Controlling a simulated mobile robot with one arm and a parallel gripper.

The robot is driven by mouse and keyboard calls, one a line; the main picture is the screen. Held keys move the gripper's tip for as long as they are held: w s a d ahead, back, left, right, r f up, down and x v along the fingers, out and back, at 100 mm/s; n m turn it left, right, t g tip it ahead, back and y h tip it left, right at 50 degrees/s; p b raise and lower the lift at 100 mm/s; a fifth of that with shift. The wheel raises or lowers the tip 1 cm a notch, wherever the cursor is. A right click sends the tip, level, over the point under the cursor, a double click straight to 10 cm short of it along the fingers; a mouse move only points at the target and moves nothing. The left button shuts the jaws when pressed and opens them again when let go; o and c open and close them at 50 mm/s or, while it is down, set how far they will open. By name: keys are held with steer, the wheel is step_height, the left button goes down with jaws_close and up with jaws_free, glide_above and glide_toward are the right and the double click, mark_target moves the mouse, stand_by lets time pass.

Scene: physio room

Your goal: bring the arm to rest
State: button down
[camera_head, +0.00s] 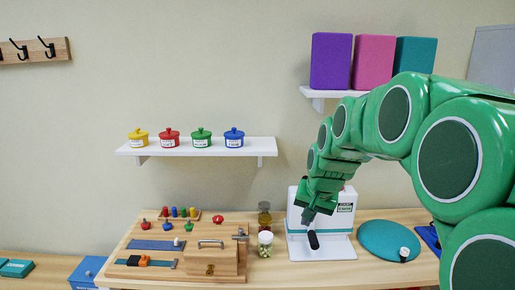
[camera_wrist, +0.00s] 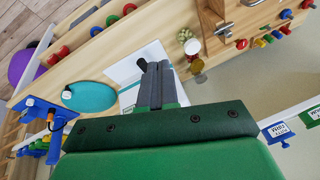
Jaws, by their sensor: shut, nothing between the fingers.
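My green arm reaches in from the right in the head view. My gripper (camera_head: 307,220) points down in front of a white device (camera_head: 341,222) with a green label, on the wooden table (camera_head: 290,274). Its grey fingers are together with nothing between them, as the wrist view also shows (camera_wrist: 159,68). A black handle-like part (camera_head: 313,240) of the device shows just below the fingertips. I cannot tell whether they touch it.
A wooden board (camera_head: 140,246) with knobs and a latch lies left of the device, beside small jars (camera_head: 265,244). A teal disc (camera_head: 389,240) lies to the right. A wall shelf (camera_head: 190,150) holds several coloured pots. A higher shelf (camera_head: 325,93) holds coloured blocks near my arm.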

steer(key=s+d+f+n+g, duration=0.1)
steer(key=s+f+g, duration=0.1)
steer(key=s, duration=1.6)
steer(key=s+d+f+n+g+h, duration=0.1)
steer(key=s+f+n+g, duration=0.1)
steer(key=s, duration=1.7)
steer(key=shift+f+g, duration=0.8)
steer(key=shift+f, duration=0.15)
steer(key=shift+s, duration=0.1)
